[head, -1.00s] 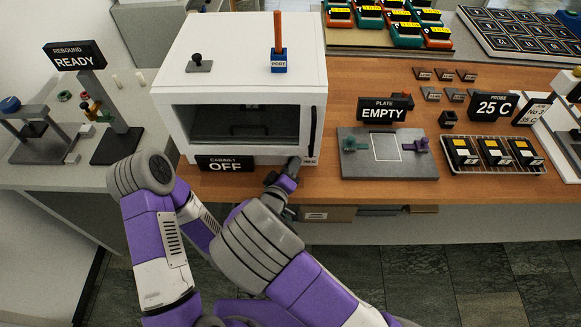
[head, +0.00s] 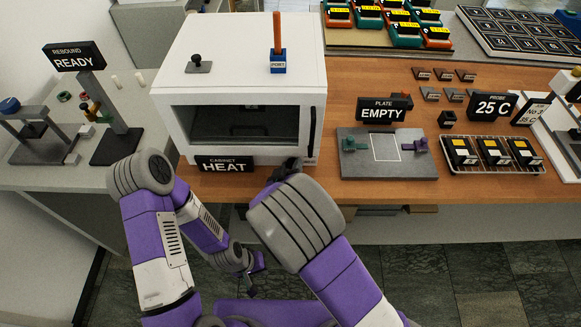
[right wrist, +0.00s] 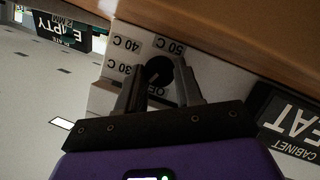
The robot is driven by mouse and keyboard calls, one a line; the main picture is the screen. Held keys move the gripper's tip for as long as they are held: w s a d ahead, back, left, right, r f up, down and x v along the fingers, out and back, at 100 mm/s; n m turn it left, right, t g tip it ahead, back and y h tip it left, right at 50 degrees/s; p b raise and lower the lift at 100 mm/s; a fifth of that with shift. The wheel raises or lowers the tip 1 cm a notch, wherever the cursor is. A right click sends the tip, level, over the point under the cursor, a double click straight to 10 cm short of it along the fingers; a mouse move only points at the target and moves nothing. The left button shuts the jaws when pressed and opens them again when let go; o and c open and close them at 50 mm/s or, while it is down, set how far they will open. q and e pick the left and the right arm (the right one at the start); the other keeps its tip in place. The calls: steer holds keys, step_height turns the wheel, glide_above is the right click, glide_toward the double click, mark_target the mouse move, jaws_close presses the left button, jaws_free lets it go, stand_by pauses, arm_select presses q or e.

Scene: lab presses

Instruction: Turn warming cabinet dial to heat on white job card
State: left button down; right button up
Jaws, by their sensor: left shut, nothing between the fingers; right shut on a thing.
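The warming cabinet (head: 240,95) is a white box with a dark window. Its sign (head: 224,165) reads CABINET HEAT. In the right wrist view the black dial (right wrist: 160,70) shows upside down, with marks 30 C, 40 C, 50 C and a partly hidden OFF. Its pale pointer line seems to lean toward the 30 C side; the exact setting is unclear. My right gripper (right wrist: 157,88) is shut on the dial; in the head view my wrist mostly hides it. My left gripper (head: 256,278) is shut and empty, low before the bench. A small white card (head: 531,112) stands at right; its writing is hard to read.
A plate fixture (head: 350,168) with an EMPTY sign (head: 383,110) lies right of the cabinet. Beyond it are a 25 C probe sign (head: 492,106) and a rack of yellow-topped blocks (head: 450,168). A press (head: 110,125) stands on the left bench. Floor in front is clear.

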steer(key=shift+d+m+y+b, duration=0.15)
steer(key=shift+m+y+b, duration=0.35)
steer(key=shift+m, duration=0.2)
steer(key=shift+d+f+m+y+b, duration=0.1)
steer(key=shift+m+y+b, duration=0.5)
steer(key=shift+m+b, duration=0.4)
steer(key=m+y+b, duration=0.1)
steer(key=b, duration=0.2)
steer(key=m+y+b, duration=0.2)
steer(key=b, duration=0.2)
steer(key=shift+d+m, duration=0.2)
steer(key=shift+m, duration=0.1)
steer(key=shift+m+y+b, duration=0.4)
steer(key=shift+m+b, duration=0.2)
steer(key=shift+b, duration=0.7)
steer(key=o, duration=0.8)
steer(key=shift+c, duration=0.2)
